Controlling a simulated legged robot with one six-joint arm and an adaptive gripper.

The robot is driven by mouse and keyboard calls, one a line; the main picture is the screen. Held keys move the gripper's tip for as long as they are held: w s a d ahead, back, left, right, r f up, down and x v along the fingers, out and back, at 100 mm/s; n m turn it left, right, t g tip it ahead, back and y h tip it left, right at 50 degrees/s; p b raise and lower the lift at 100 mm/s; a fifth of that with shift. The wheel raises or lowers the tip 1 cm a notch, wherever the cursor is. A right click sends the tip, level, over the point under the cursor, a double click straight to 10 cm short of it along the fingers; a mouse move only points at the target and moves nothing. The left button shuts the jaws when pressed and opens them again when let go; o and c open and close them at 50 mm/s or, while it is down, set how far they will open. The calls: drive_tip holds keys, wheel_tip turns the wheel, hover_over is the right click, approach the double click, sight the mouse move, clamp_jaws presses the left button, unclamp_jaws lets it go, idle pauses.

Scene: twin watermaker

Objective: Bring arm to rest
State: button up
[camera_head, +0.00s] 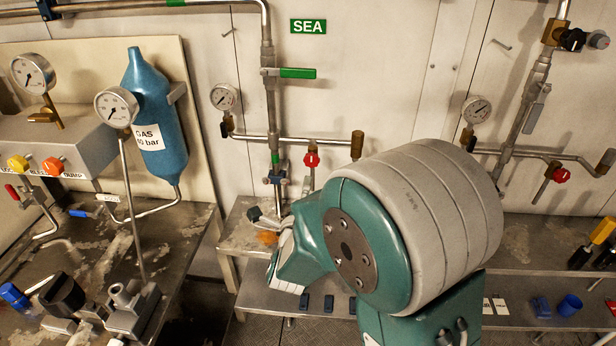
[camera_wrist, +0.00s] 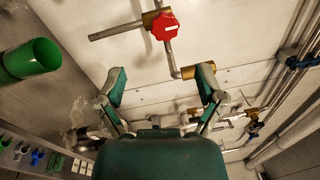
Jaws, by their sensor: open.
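My gripper (camera_wrist: 162,82) shows in the wrist view with its two green-padded fingers spread wide. Nothing is between them. A red octagonal knob (camera_wrist: 164,26) on a pipe shows beyond the fingertips, near the top of that view. In the head view my arm fills the lower middle, with a large grey and green joint nearest the camera. The arm hides part of the low bench behind it. I cannot make out the fingers clearly in the head view.
A green cup (camera_wrist: 30,62) is at the left of the wrist view. In the head view, pipes with a green lever (camera_head: 298,73) and a red knob (camera_head: 311,160) run along the wall. A blue gas bottle (camera_head: 158,110) and gauges stand left.

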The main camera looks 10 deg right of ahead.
drive_tip(key=shift+v, duration=0.85)
drive_tip(key=s+a+r+n+g+y, duration=0.1)
drive_tip(key=s+r+n+g+y, duration=0.2)
drive_tip(key=n, duration=0.5)
drive_tip(key=s+r+n+g+y, duration=0.2)
drive_tip(key=s+n+g+y, duration=0.1)
drive_tip(key=s+n+y, duration=0.3)
drive_tip(key=s+d+n+g+h, duration=0.1)
drive_tip(key=s+d+n+g, duration=0.1)
drive_tip(key=s+n, duration=0.3)
drive_tip(key=s+d+n+g+h, duration=0.1)
drive_tip(key=s+d+n+g, duration=0.2)
drive_tip(key=s, duration=0.8)
drive_tip(key=shift+f+n+g+h, duration=0.25)
drive_tip(key=shift+n+g, duration=0.35)
drive_tip(key=shift+n, duration=0.4)
